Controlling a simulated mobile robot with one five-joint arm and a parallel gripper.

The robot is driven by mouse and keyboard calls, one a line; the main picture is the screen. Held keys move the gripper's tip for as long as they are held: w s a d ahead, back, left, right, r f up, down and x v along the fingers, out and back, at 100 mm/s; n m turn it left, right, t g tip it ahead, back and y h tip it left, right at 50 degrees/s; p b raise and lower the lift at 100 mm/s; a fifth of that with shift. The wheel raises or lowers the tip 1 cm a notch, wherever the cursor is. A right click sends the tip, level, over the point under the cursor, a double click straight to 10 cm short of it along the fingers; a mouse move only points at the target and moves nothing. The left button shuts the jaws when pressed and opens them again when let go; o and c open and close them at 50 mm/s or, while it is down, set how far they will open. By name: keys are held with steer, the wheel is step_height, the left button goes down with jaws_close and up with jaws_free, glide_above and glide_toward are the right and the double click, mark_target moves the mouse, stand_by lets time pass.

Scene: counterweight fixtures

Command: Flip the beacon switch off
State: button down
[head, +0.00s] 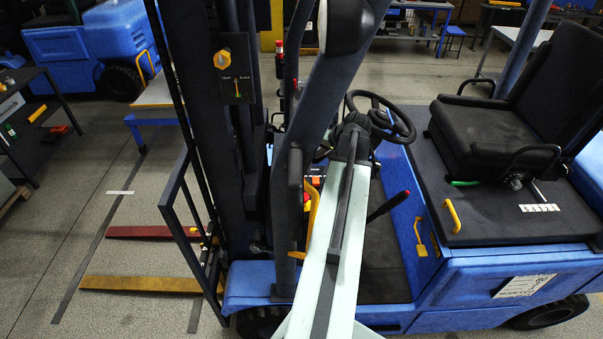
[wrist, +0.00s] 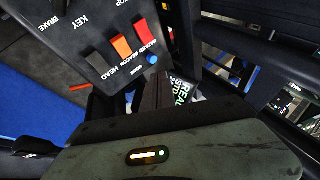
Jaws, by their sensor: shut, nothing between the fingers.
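The switch panel (wrist: 95,40) fills the upper left of the wrist view, its lettering upside down. The orange rocker switch (wrist: 122,48) is in line with the label BEACON. It sits between a grey switch (wrist: 98,63) by HEAD and a red switch (wrist: 144,31) by HAZARD. Which way the orange rocker is tipped is hard to tell. My gripper (wrist: 152,84) is shut and empty, with its dark fingers just below the panel's lower edge in the picture, apart from the orange switch. In the head view the panel (head: 316,181) is small and partly hidden.
A blue knob (wrist: 152,60) sits beside the switches, close to my fingers. In the head view, the steering wheel (head: 381,117), a yellow handle (head: 311,218) and a red-tipped lever (head: 388,205) are around my arm. The seat (head: 500,125) stands to the right.

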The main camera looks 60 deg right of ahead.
mark_target(318, 183)
steer(key=shift+s, duration=0.25)
steer(key=f+b, duration=0.3)
steer(key=a+f+b, duration=0.1)
steer(key=f+b, duration=0.1)
steer(key=b, duration=0.1)
steer(key=f+b, duration=0.2)
steer(key=f, duration=0.1)
steer(key=shift+s+a+f+b, duration=0.2)
steer(key=shift+s+f+b, duration=0.15)
steer(key=shift+b, duration=0.05)
stand_by(1.6)
steer(key=shift+s+f+b, duration=0.1)
steer(key=shift+f+b, duration=0.25)
steer(key=shift+a+f+b, duration=0.1)
steer(key=shift+f+b, duration=0.3)
stand_by(0.5)
steer(key=shift+r+p, duration=0.8)
steer(key=shift+p, duration=0.05)
